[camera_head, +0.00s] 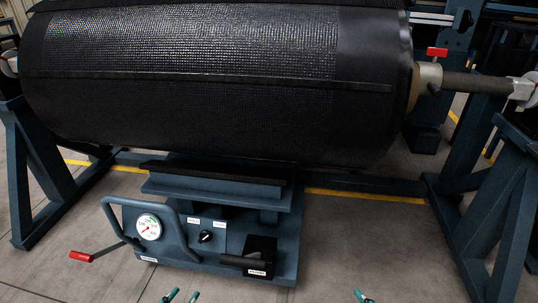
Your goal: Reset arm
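Two teal fingertips of my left gripper (182,296) show at the bottom edge, apart from each other with bare floor between them. A teal tip of my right gripper (362,297) shows at the bottom edge, right of centre; the rest of it is cut off by the frame. No object shows between the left fingertips. Both grippers are in front of the blue press unit (225,225), with no visible contact. The unit carries a round pressure gauge (149,227), a black knob (206,237) and a red-tipped lever (80,256) sticking out to the left.
A large black belt roll (210,115) hangs above the press on a shaft (478,83) between blue stands (42,165). Another blue stand (505,215) is at the right. Concrete floor (380,235) is open between press and right stand.

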